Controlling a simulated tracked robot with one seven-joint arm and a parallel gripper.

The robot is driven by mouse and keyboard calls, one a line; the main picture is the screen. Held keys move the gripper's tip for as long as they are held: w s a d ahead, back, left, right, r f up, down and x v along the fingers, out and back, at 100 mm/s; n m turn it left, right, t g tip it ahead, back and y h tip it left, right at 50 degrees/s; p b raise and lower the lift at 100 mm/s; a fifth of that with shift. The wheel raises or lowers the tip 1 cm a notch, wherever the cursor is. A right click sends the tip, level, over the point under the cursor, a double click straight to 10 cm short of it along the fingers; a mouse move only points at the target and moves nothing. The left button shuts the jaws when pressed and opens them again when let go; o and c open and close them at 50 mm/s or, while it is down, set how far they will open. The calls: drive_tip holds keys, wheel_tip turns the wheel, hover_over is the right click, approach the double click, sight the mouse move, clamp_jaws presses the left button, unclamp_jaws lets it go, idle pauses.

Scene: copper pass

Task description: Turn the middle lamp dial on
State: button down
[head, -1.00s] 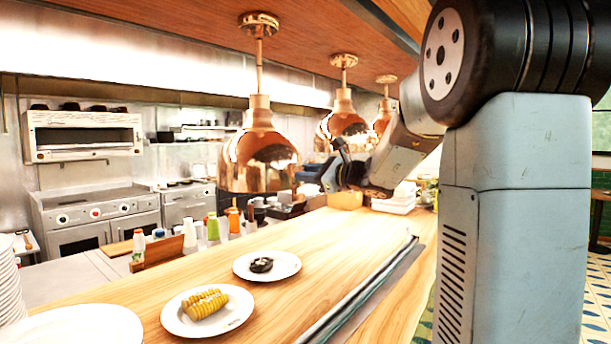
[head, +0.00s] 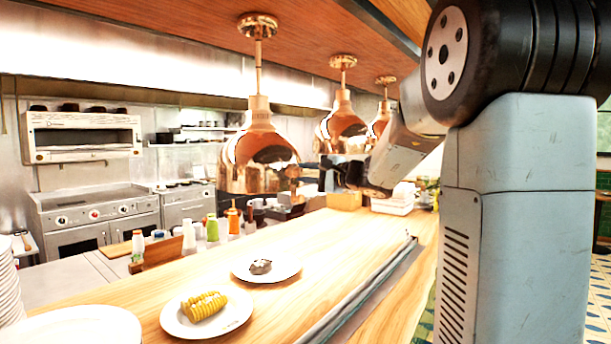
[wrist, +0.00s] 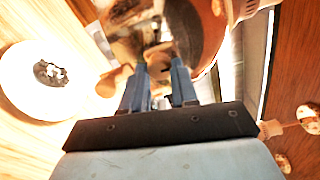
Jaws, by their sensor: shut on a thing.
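Three copper heat lamps hang in a row over the wooden counter: the near lamp (head: 259,150), the middle lamp (head: 343,124) and the far lamp (head: 379,122). My gripper (head: 325,178) is just below the middle lamp in the head view. In the wrist view, the two blue fingers of my gripper (wrist: 159,72) reach up to a large copper shade (wrist: 205,30) and are shut on a small part at it, which I take for the middle lamp dial (wrist: 158,60). The dial is mostly hidden by the fingers and does not show in the head view.
A plate with corn (head: 236,318) and a plate with a small dark item (head: 288,271) stand on the counter (head: 335,245). Squeeze bottles (head: 212,228) line its kitchen side. A white container (head: 392,204) is farther back. The near lamp hangs close to my gripper.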

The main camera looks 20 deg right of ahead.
drive_tip(key=shift+s+a+f+n, duration=0.1)
drive_tip(key=shift+f+n, duration=0.2)
drive_tip(key=shift+n, duration=0.1)
drive_tip(key=c, duration=1.1)
unclamp_jaws()
drive_tip(key=shift+o, duration=1.2)
drive_tip(key=shift+r, duration=0.2)
drive_tip(key=v, duration=1.3)
drive_tip(key=shift+s+d, duration=0.25)
drive_tip(key=shift+f, duration=0.1)
